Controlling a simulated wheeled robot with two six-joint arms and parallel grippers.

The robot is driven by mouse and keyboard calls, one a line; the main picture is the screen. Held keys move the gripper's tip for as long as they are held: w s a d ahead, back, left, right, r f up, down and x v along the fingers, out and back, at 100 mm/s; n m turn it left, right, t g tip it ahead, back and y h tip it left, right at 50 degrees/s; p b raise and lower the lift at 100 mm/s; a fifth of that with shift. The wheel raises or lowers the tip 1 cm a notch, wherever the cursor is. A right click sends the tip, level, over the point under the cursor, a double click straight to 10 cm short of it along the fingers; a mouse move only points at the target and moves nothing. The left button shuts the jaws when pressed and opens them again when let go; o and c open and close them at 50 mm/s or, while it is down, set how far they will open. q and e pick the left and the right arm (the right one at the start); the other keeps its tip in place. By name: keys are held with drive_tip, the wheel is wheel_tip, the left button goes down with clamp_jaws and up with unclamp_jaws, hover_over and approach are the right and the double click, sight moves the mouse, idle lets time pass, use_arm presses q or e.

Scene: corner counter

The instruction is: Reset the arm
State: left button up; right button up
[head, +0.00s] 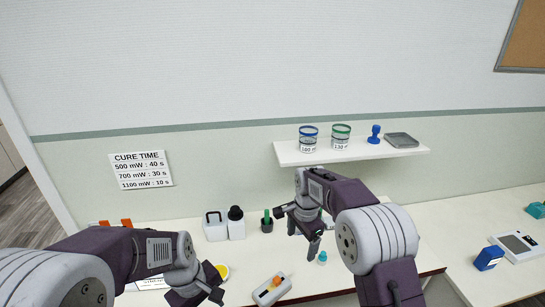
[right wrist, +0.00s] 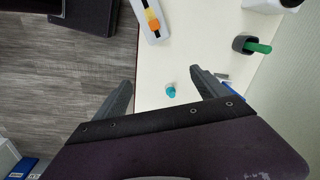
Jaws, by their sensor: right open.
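My right gripper (head: 297,232) is over the counter, below the shelf, in the head view. In the right wrist view its two fingers (right wrist: 160,88) stand wide apart with nothing held between them. A small teal-capped vial (head: 322,258) stands on the counter just right of the gripper; it also shows between the fingers in the right wrist view (right wrist: 171,92), apart from them. My left gripper (head: 208,284) is low at the left of the head view, near a yellow round item (head: 222,271); its finger opening is not clear.
A white device with an orange part (head: 272,289) lies at the front edge. The shelf (head: 290,155) holds two beakers, a blue stamp and a grey tray. The right counter has free room.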

drive_tip(key=s+d+r, duration=0.3)
drive_tip(key=s+d, duration=0.2)
drive_tip(key=s, duration=0.1)
use_arm(q)
drive_tip(key=s+f+m, duration=0.1)
drive_tip(key=m, duration=0.2)
drive_tip(key=s+a+m, duration=0.1)
drive_tip(key=m, duration=0.2)
drive_tip(key=s+a+f+m+y, duration=0.1)
drive_tip(key=s+m, duration=0.1)
drive_tip(key=m, duration=0.1)
drive_tip(key=shift+a+f, duration=0.1)
drive_tip(key=shift+f, duration=0.2)
use_arm(e)
drive_tip(key=s+d+f+n, duration=0.2)
drive_tip(key=s+n, duration=0.3)
drive_tip(key=s, duration=0.3)
drive_tip(key=s+d+f+n, duration=0.2)
drive_tip(key=s+f+n, duration=0.3)
drive_tip(key=s, duration=0.4)
drive_tip(key=shift+s+d+n, duration=0.15)
drive_tip(key=shift+s+n, duration=0.05)
drive_tip(key=shift+n, duration=0.6)
drive_tip(key=shift+s, duration=0.1)
